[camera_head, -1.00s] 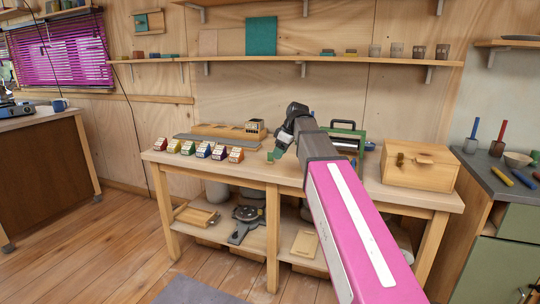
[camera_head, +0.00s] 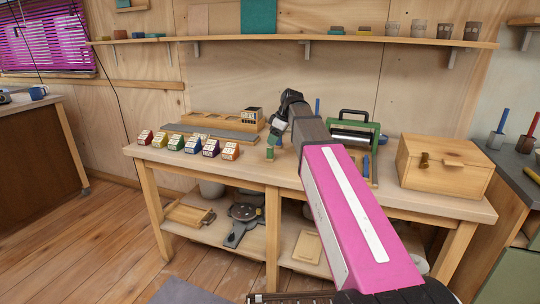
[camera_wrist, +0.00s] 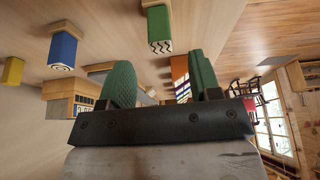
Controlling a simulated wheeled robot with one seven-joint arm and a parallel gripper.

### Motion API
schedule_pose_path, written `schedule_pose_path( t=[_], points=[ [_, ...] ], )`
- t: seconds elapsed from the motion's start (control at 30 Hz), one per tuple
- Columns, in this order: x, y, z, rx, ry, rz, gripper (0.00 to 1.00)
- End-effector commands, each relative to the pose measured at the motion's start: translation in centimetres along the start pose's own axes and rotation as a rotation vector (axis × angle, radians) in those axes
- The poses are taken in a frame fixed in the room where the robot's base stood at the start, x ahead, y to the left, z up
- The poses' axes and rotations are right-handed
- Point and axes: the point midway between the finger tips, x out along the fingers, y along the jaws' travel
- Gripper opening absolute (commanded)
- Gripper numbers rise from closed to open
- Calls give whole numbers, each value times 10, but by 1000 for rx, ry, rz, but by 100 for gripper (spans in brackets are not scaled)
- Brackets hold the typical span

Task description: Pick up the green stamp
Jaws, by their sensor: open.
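The green stamp (camera_head: 270,153) stands upright on the workbench, right of the row of coloured boxes. In the wrist view the green stamp (camera_wrist: 157,25) has a wooden part and a black-and-white zigzag end, ahead of my fingers and apart from them. My gripper (camera_head: 276,132) is just above the stamp in the head view, with nothing held. In the wrist view my gripper (camera_wrist: 163,80) shows two green finger pads spread apart with a clear gap. A blue stamp (camera_wrist: 63,47) and a yellow stamp (camera_wrist: 12,71) stand to the left in the wrist view.
The coloured boxes (camera_head: 191,144) stand left of the gripper, before a wooden rack (camera_head: 222,124). A green-framed press (camera_head: 357,135) and wooden chest (camera_head: 445,165) are to the right. My arm hides part of the bench (camera_head: 262,170).

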Motion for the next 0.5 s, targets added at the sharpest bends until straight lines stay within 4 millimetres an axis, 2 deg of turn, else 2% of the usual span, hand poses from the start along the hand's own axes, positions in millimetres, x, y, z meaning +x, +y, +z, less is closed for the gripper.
schedule_pose_path(
  t=[0.1,0.37,0.5],
  points=[
    [16,0,0,0,-1,-1,57],
    [30,0,0,0,-1,-1,57],
    [47,-1,1,-1,-1,-1,57]
  ],
)
